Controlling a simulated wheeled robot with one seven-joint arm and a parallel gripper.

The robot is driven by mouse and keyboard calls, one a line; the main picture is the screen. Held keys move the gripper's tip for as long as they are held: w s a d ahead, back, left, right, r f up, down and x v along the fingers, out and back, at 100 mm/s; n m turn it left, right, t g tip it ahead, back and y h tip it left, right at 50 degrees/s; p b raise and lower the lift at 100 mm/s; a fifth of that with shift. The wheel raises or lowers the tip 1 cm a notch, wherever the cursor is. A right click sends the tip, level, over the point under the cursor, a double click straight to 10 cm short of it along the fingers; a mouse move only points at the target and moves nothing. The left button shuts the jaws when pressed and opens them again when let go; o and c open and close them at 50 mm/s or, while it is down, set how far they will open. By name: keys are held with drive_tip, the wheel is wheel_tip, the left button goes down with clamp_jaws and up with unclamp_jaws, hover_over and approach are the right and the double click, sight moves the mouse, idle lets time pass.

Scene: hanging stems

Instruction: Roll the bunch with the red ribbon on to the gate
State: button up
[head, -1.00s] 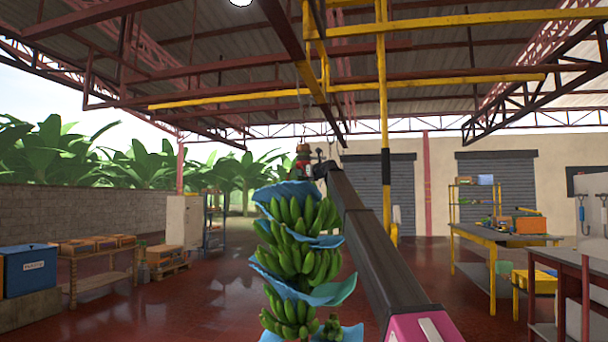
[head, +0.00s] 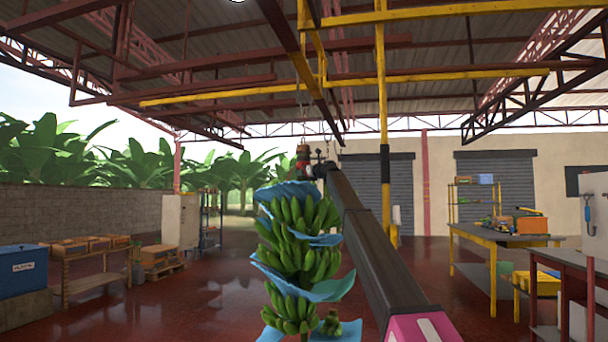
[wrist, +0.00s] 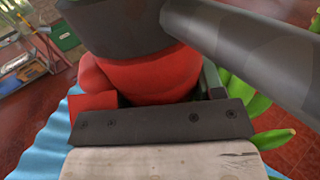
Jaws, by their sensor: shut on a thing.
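The green banana bunch (head: 297,225) hangs upright just left of my arm in the head view, with blue sheets between its hands. A hook and chain (head: 303,125) rise from its top. My gripper (head: 313,168) is shut on its stem top. In the wrist view a red band (wrist: 150,78), seemingly the ribbon, wraps the stem beneath a dark cylinder (wrist: 115,25). The gripper's dark bar (wrist: 160,122) lies against it; the far side is hidden. Yellow overhead rails (head: 230,91) run above; I cannot tell which part is the gate.
A yellow post (head: 384,130) stands right of my arm. A yellow worktable (head: 490,236) is at right, a wooden bench (head: 95,255) and blue box (head: 22,272) at left. The red floor (head: 190,300) between is clear.

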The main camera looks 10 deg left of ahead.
drive_tip(key=o, duration=1.3)
drive_tip(key=shift+c, duration=0.2)
drive_tip(key=v, duration=1)
drive_tip(key=shift+s+d, duration=0.25)
drive_tip(key=shift+d, duration=0.05)
drive_tip(key=shift+s, duration=0.1)
